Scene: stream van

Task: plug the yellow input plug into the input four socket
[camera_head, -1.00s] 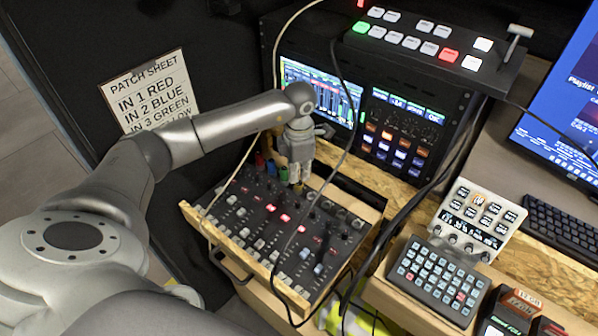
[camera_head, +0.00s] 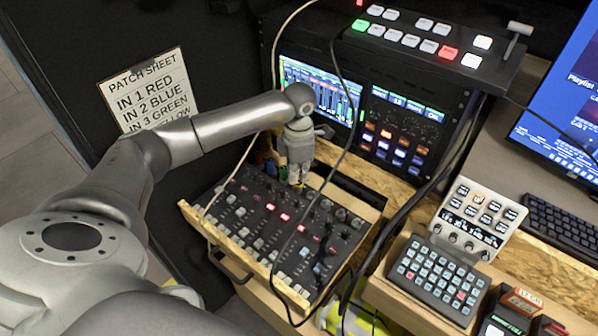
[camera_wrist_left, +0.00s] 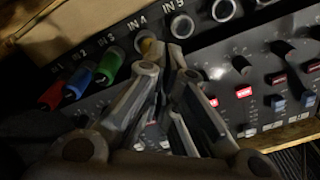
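The yellow input plug (camera_wrist_left: 148,42) shows in the left wrist view as a small yellow patch at the input four socket, just below the "IN 4" label (camera_wrist_left: 137,23). A finger partly hides it, so I cannot tell how deep it sits. My left gripper (camera_wrist_left: 168,57) has its fingertips close together beside the plug. I cannot tell whether they touch or grip it. In the head view my left gripper (camera_head: 297,181) points down at the back of the mixer (camera_head: 270,230). My right gripper is not in view.
Red (camera_wrist_left: 51,95), blue (camera_wrist_left: 77,82) and green (camera_wrist_left: 109,65) plugs stand left of the yellow one. Empty sockets (camera_wrist_left: 182,26) lie to its right. A rack with screens (camera_head: 310,85) stands behind.

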